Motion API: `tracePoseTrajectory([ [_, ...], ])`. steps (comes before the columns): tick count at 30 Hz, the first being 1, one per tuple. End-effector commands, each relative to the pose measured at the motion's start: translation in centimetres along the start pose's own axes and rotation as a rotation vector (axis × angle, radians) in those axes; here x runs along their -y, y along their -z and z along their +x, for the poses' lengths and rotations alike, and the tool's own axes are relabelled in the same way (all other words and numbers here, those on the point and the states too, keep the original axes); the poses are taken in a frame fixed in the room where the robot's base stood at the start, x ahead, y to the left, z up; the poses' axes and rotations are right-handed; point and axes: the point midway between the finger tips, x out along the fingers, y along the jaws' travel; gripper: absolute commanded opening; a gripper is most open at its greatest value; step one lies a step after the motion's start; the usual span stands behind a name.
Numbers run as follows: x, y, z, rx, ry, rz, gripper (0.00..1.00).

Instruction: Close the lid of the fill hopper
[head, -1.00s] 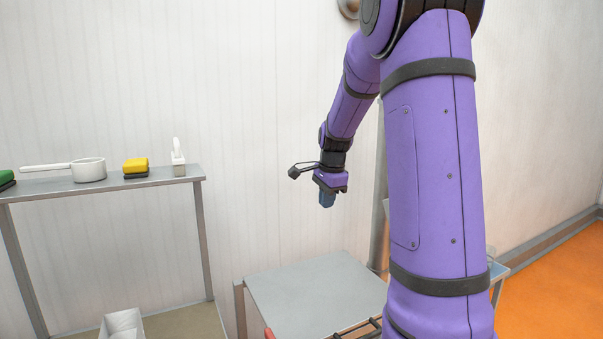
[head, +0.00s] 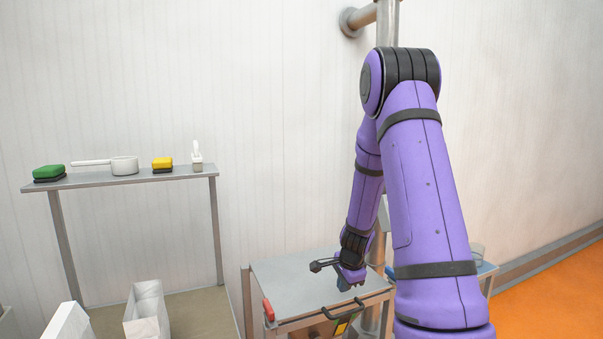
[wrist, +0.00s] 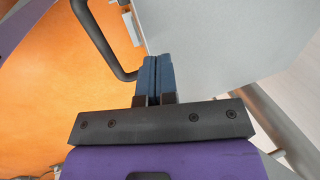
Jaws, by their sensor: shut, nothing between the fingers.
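A flat grey panel (head: 300,275), which may be the hopper lid, lies about level at the lower middle of the head view. It fills the upper right of the wrist view (wrist: 220,40). A dark handle bar (head: 345,312) runs along its front side; a curved dark bar also shows in the wrist view (wrist: 100,42). My gripper (head: 345,285) points down above or beside the panel's right part, its blue fingers (wrist: 157,62) shut and empty. In the wrist view the fingertips overlap the panel's edge; I cannot tell whether they touch. No hopper opening is visible.
A red piece (head: 268,309) sits at the panel's left front corner. A shelf (head: 135,183) with a green block, white pan and yellow block stands left. White bins (head: 147,312) are below it. A vertical pipe (head: 388,30) rises behind my arm. Orange floor (head: 550,290) is open at right.

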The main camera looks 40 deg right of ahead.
Motion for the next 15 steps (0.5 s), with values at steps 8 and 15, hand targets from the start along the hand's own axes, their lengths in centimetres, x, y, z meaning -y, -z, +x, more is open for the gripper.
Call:
tracePoseTrajectory([
  [8,-1.1,0.0,3.4,0.001,-0.001,0.002,0.0],
  [15,-1.5,0.0,4.5,0.001,-0.004,-0.002,0.0],
])
